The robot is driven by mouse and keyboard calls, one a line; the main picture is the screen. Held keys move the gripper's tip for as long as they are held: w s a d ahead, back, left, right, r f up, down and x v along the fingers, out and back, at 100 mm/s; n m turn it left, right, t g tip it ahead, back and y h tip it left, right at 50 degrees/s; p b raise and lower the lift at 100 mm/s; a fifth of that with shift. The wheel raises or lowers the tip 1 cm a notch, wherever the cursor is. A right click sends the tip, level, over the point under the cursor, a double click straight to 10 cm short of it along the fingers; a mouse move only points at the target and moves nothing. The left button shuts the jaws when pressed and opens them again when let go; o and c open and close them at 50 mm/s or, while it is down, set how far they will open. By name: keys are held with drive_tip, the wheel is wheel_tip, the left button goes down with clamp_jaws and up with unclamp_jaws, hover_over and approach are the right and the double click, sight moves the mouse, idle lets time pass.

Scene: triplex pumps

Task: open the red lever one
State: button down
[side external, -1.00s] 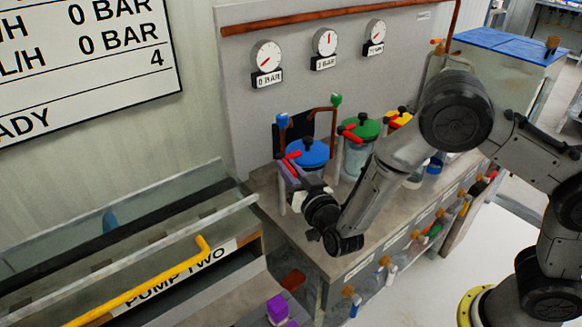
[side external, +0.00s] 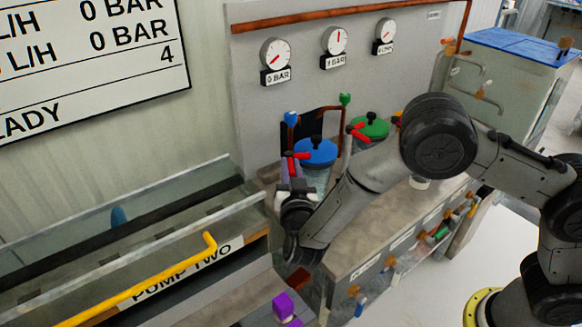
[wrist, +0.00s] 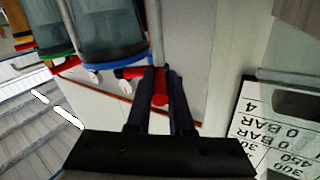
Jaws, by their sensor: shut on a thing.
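A red lever (wrist: 160,99) sits between the two dark fingers of my gripper (wrist: 159,76) in the wrist view; the fingers are shut on it. In the side external view this red lever (side external: 300,155) is on a thin pipe beside the blue-lidded canister (side external: 316,152). My gripper (side external: 291,176) reaches it from below and in front, and the fingers partly hide its handle. A second red lever (side external: 357,131) is by the green-lidded canister (side external: 371,128), apart from my gripper.
A rail and trough marked PUMP TWO, with a yellow bent bar (side external: 150,285), lie at the left. Gauges (side external: 275,53) are on the panel behind. A purple block (side external: 284,306) is at the front. Small valves (side external: 390,262) line the bench front.

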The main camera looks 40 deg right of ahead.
drive_tip(key=c, duration=1.1)
unclamp_jaws()
drive_tip(key=v, duration=1.4)
